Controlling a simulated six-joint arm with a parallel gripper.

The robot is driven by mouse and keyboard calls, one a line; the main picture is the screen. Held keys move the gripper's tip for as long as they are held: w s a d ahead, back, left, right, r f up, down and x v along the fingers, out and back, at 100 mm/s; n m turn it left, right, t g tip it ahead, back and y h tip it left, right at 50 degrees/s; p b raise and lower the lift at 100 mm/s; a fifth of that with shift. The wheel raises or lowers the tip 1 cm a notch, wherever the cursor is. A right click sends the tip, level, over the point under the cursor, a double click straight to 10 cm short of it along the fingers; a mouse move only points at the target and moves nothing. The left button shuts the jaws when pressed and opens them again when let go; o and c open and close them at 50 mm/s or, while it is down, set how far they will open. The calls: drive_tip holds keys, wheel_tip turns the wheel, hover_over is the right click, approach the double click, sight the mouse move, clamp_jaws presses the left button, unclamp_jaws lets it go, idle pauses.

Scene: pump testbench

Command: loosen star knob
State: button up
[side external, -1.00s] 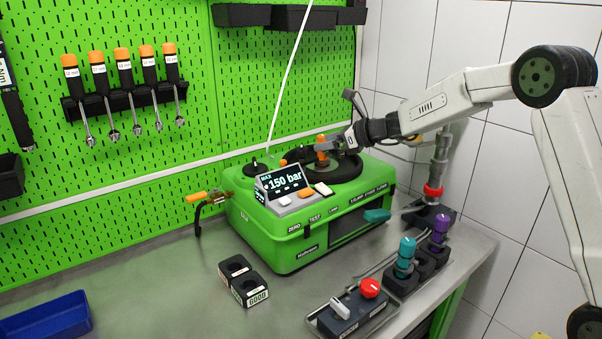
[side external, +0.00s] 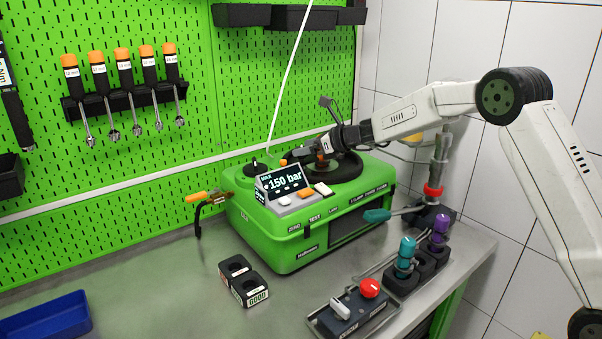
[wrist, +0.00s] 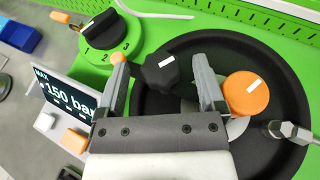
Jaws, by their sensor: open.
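The star knob (wrist: 160,72) is black and lobed with a white mark. In the wrist view it shows between the two fingers of my gripper (wrist: 159,80), with a visible gap on each side. My gripper is open and empty. How deep the fingers reach around the knob is not clear. In the side view my gripper (side external: 304,154) is low over the top of the green pump test unit (side external: 290,240), and the star knob cannot be made out there.
A round orange cap (wrist: 246,94) sits just right of my right finger. A black selector dial (wrist: 98,28) is at upper left, and a display reading 150 bar (side external: 284,181) stands in front. A black round dish (wrist: 285,85) surrounds the knob area. A hose fitting (wrist: 290,131) lies at right.

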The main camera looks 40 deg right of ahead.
drive_tip(key=shift+w+a+f, duration=0.3)
drive_tip(key=shift+w, duration=0.3)
clamp_jaws()
drive_tip(key=shift+r+n+g+y, duration=0.1)
drive_tip(key=shift+n+g+y, duration=0.2)
drive_tip(key=shift+n+y, duration=0.5)
unclamp_jaws()
